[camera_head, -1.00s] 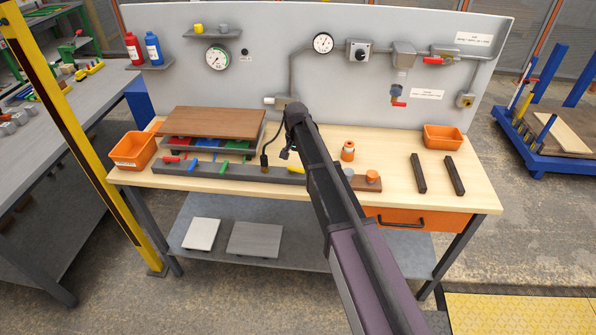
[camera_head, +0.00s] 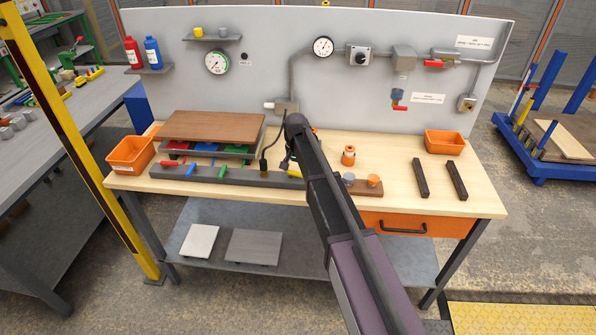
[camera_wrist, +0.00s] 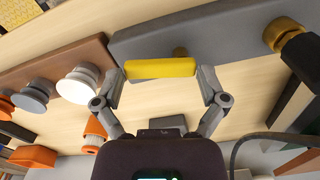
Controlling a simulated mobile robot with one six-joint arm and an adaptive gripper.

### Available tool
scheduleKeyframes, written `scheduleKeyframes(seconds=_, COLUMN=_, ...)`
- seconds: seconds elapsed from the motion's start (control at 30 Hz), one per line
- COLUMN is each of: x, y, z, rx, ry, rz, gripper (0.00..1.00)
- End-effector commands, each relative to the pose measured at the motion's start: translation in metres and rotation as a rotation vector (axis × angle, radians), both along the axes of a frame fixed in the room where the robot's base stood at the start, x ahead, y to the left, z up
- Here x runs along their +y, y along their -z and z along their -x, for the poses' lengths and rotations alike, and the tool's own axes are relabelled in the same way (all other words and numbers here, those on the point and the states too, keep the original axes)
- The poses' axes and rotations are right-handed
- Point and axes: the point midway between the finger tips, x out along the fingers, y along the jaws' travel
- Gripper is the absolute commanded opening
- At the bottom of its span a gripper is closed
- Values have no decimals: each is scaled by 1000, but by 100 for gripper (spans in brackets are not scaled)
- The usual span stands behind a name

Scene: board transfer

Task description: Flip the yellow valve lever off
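The yellow valve lever (camera_wrist: 160,68) lies crosswise in the wrist view, on a short brass stem at the edge of a long grey block (camera_wrist: 225,32). In the head view only a bit of the yellow lever (camera_head: 294,173) shows beside my arm, at the right end of the grey block (camera_head: 235,176). My gripper (camera_wrist: 160,80) is open, with one finger near each end of the lever. Whether either fingertip touches it is hard to tell. In the head view my arm hides most of the gripper.
Red, blue and green levers (camera_head: 191,168) stand along the block. A brown board (camera_head: 211,126) lies behind them. A wooden strip with round knobs (camera_head: 367,187) is right of my arm. A black cable (camera_head: 264,160) meets the block close by.

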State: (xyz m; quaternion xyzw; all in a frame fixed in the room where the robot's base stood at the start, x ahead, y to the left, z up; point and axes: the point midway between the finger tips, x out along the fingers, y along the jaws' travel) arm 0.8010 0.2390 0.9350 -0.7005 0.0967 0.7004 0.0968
Motion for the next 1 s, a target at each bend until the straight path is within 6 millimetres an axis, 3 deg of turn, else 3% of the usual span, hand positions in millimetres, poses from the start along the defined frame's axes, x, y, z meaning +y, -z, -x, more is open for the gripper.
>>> scheduleKeyframes(seconds=0.03, x=0, y=0, z=0, rx=0, ry=0, rz=0, gripper=55)
scheduleKeyframes(seconds=0.07, x=0, y=0, z=0, rx=0, ry=0, rz=0, gripper=46)
scheduleKeyframes(seconds=0.1, x=0, y=0, z=0, rx=0, ry=0, rz=0, gripper=44)
scheduleKeyframes(seconds=0.37, x=0, y=0, z=-1, rx=0, ry=-38, rz=0, gripper=44)
scheduleKeyframes(seconds=0.73, x=-1, y=0, z=-5, rx=0, ry=-235, rz=0, gripper=44)
scheduleKeyframes(seconds=1.0, x=-1, y=0, z=-5, rx=0, ry=-259, rz=0, gripper=44)
